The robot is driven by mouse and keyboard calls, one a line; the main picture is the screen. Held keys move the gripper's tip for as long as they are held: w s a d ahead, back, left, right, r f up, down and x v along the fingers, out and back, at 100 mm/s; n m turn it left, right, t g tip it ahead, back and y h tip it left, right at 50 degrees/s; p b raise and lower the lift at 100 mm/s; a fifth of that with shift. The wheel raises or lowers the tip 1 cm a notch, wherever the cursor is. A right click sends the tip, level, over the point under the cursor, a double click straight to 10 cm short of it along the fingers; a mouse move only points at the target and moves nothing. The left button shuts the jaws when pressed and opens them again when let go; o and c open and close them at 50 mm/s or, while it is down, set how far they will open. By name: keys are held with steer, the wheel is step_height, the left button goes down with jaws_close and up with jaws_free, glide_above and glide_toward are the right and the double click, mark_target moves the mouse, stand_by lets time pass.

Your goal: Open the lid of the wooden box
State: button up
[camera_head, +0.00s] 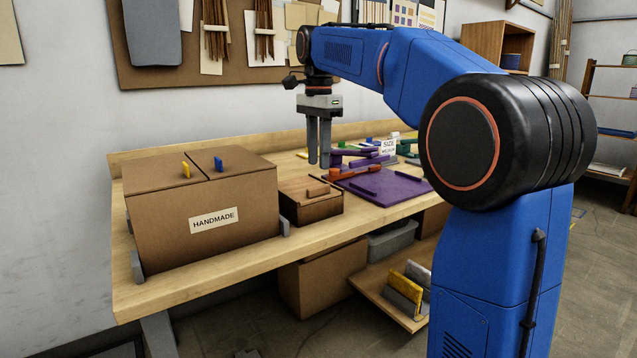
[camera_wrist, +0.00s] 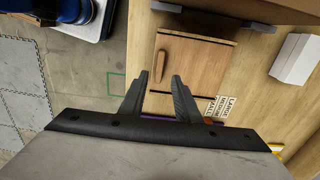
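The small wooden box (camera_head: 310,211) stands on the workbench, right of the large cardboard box. Its flat lid (camera_wrist: 205,68) is down, with a light wooden bar handle (camera_head: 318,190) near one edge. The handle (camera_wrist: 161,65) also shows in the wrist view, just beyond the fingertips. My gripper (camera_head: 319,164) points down above the bench, higher than the box and behind it in the head view. In the wrist view its two fingers (camera_wrist: 160,77) are apart with nothing between them. I see no contact with the box or handle.
A cardboard box labelled HANDMADE (camera_head: 165,226) stands close to the wooden box's left side. A purple mat (camera_head: 395,190) with purple and orange pieces lies to the right. A small SIZE sign (camera_head: 389,146) stands behind. The bench's front edge (camera_head: 195,289) is near the wooden box.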

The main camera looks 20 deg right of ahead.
step_height(320, 180, down, 7)
steer(key=shift+f, duration=0.15)
stand_by(0.4)
jaws_close()
